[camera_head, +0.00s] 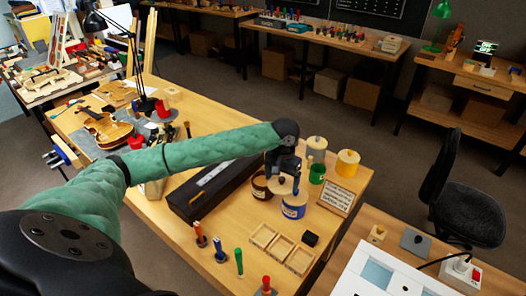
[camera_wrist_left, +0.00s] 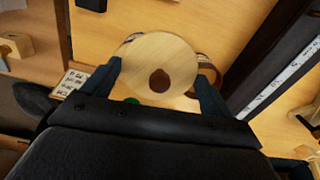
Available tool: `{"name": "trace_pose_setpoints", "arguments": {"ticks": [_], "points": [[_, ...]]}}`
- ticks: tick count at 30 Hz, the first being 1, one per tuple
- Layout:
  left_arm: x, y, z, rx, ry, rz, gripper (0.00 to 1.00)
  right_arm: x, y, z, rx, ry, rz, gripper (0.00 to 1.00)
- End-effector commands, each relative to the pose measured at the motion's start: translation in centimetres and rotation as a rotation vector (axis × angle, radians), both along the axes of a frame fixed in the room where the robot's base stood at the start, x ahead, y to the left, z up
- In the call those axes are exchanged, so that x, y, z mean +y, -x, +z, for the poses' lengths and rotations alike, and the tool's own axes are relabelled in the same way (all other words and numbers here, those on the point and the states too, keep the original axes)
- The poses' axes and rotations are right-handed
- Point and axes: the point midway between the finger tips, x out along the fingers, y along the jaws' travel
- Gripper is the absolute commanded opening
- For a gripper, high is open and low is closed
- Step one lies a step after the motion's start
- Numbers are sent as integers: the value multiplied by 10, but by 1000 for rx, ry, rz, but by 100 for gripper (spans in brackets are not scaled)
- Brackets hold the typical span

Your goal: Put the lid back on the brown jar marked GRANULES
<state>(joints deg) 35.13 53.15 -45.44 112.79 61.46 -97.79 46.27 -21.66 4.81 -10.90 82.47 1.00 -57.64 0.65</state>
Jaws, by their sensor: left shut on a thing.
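The brown jar (camera_head: 260,188) stands on the bench beside the long black case, partly covered by the lid and my gripper in the head view. In the left wrist view, a brown curved rim (camera_wrist_left: 208,70) shows behind the lid. The round, pale wooden lid (camera_head: 279,186) has a darker knob and also shows in the left wrist view (camera_wrist_left: 160,55). My left gripper (camera_head: 283,178) is shut on the lid, with its fingers either side in the wrist view. The lid appears above and slightly right of the brown jar; contact cannot be told. My right gripper is out of view.
A blue jar (camera_head: 293,208) stands close in front, a green jar (camera_head: 317,174) to the right, and yellow (camera_head: 347,163) and grey (camera_head: 317,145) jars behind. The black case (camera_head: 205,192) lies left. A sign (camera_head: 336,197) and wooden trays (camera_head: 281,246) are nearby.

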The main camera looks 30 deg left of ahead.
Motion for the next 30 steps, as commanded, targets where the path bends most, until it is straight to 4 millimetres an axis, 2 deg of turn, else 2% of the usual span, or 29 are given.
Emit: {"name": "trace_pose_setpoints", "arguments": {"ticks": [1,6,12,18,21,26,30], "points": [[17,-5,9,2,-4,-21,60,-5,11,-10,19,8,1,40],[61,-21,10,1,-1,-200,60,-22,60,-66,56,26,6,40],[92,-34,4,-2,2,-485,60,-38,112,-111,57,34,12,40],[108,-44,-3,-4,3,-796,60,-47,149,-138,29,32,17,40],[112,-48,-6,-3,2,-957,60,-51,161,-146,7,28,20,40],[114,-53,-10,-6,3,-1213,60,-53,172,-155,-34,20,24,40],[114,-56,-11,-5,2,-1394,60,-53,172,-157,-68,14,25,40]]}}
